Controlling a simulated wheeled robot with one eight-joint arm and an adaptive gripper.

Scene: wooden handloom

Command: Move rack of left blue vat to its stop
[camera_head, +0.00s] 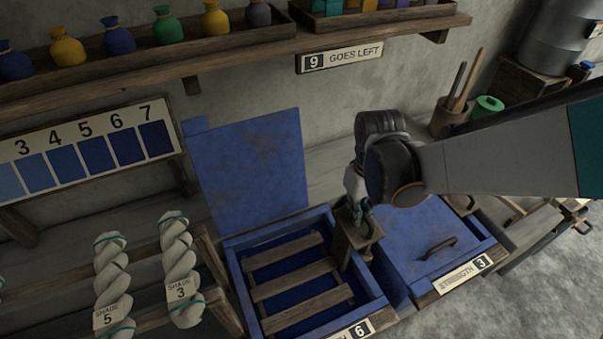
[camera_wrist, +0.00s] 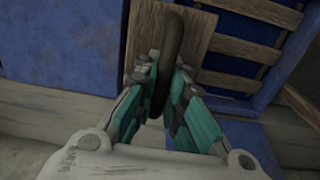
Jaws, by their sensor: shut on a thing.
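The left blue vat (camera_head: 237,275) stands open, its blue lid (camera_head: 250,170) raised against the wall behind. Inside is the wooden rack (camera_head: 290,285), several slats across dark blue liquid. Its slats also show in the wrist view (camera_wrist: 250,48). My gripper (camera_head: 358,212) is at the vat's right side, by a wooden upright (camera_head: 350,240) with a flat top. In the wrist view my gripper (camera_wrist: 168,88) is shut on a dark handle (camera_wrist: 172,45), with a wooden board (camera_wrist: 200,38) behind it. How the handle joins the rack is hidden.
A second blue vat with a closed lid (camera_head: 410,240) and dark handle stands close on the right. Skeins (camera_head: 180,270) hang at left. A shelf of coloured pouches (camera_head: 165,25) runs above. A pot of sticks (camera_head: 450,115) stands at the back right.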

